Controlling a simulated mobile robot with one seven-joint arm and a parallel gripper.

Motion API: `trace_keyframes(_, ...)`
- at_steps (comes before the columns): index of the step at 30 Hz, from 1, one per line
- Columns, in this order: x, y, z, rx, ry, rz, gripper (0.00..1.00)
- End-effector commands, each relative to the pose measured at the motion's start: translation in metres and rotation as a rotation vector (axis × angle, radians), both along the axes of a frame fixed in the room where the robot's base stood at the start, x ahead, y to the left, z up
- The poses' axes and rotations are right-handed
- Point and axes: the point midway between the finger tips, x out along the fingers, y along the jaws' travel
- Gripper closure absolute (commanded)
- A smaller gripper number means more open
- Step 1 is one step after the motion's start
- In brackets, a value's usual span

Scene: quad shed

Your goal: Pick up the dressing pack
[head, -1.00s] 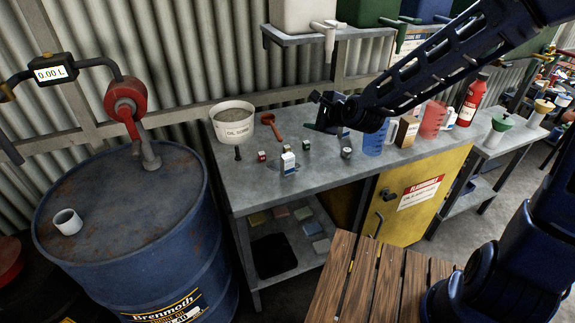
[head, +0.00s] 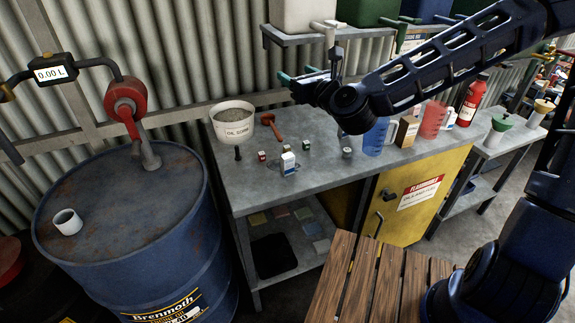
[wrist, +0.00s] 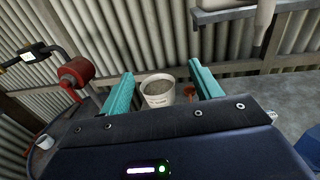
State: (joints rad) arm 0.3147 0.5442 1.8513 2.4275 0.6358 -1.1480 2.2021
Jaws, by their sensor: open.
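I cannot tell for certain which item is the dressing pack. A small white carton with dark markings (head: 288,162) stands on the grey bench (head: 233,186). Small dark red (head: 262,156) and green (head: 306,145) items lie near it. Several flat coloured packs (head: 281,212) lie on the bench's lower shelf. My gripper (head: 298,76) is open and empty, above the back of the bench and well clear of these items. In the wrist view its teal fingers (wrist: 160,72) are spread, with the white tub beyond them.
A white tub of granules (head: 233,127) and a red scoop (head: 270,124) are at the bench's back left. A blue jug (head: 376,138) stands to the right. A shelf (head: 330,32) overhangs the bench near my gripper. A blue drum (head: 120,235) stands left.

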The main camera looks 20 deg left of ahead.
Motion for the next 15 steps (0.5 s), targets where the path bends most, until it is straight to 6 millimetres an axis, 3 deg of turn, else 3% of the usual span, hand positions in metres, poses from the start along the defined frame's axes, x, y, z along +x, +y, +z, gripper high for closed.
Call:
trace_keyframes(2,-0.001,-0.001,0.001,0.018,0.014,-0.005,0.36)
trace_keyframes(15,-0.002,0.0,-0.04,0.013,0.01,-0.001,0.36)
